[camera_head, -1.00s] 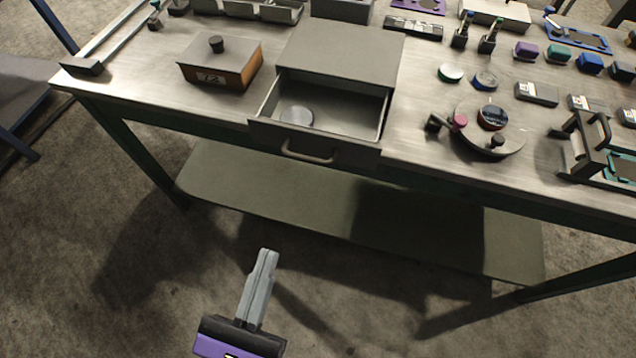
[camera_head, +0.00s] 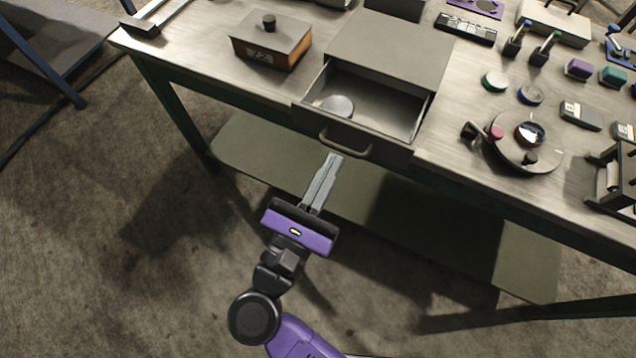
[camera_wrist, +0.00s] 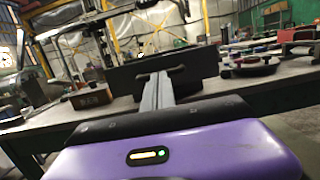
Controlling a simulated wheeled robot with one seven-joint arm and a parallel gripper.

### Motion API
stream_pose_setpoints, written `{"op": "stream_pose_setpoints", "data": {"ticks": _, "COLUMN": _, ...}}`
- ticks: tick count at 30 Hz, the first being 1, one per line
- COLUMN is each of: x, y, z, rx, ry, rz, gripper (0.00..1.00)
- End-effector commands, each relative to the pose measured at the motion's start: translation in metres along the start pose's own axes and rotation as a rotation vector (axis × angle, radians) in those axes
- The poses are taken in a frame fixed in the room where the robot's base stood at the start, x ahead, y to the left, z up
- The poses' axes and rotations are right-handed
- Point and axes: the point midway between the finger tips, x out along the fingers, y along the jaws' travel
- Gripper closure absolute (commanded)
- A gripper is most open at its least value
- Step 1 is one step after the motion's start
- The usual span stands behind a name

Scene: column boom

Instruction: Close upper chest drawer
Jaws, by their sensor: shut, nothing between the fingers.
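The grey chest (camera_head: 392,46) stands on the workbench with its drawer (camera_head: 352,139) pulled out toward me. A round grey disc (camera_head: 337,106) lies inside the drawer at the left. The drawer's front has a bar handle (camera_head: 344,150). My gripper (camera_head: 334,160) is shut and empty, its fingertips close to the handle in the head view; I cannot tell whether they touch. In the wrist view the shut fingers (camera_wrist: 158,78) point at the drawer front (camera_wrist: 195,69) and overlap part of it, and the handle (camera_wrist: 174,70) shows by the tips.
A brown box with a knobbed lid (camera_head: 270,42) stands left of the chest on the workbench (camera_head: 460,118). A round fixture with knobs (camera_head: 527,145), small pucks and colored blocks stand to the right. A lower shelf (camera_head: 450,230) lies under the bench. The floor in front is clear.

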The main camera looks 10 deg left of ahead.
Motion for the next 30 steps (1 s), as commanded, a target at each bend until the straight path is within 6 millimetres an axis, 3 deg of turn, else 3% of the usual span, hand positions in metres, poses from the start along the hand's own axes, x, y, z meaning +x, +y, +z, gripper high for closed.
{"op": "stream_pose_setpoints", "data": {"ticks": 17, "x": 0.016, "y": 0.0, "z": -0.004, "rx": 0.001, "ry": 0.001, "rz": -0.004, "gripper": 1.0}}
{"op": "stream_pose_setpoints", "data": {"ticks": 27, "x": 0.103, "y": 0.001, "z": -0.021, "rx": 0.001, "ry": -0.001, "rz": -0.006, "gripper": 1.0}}
{"op": "stream_pose_setpoints", "data": {"ticks": 30, "x": 0.121, "y": 0.002, "z": -0.023, "rx": 0.001, "ry": 0.0, "rz": -0.003, "gripper": 1.0}}
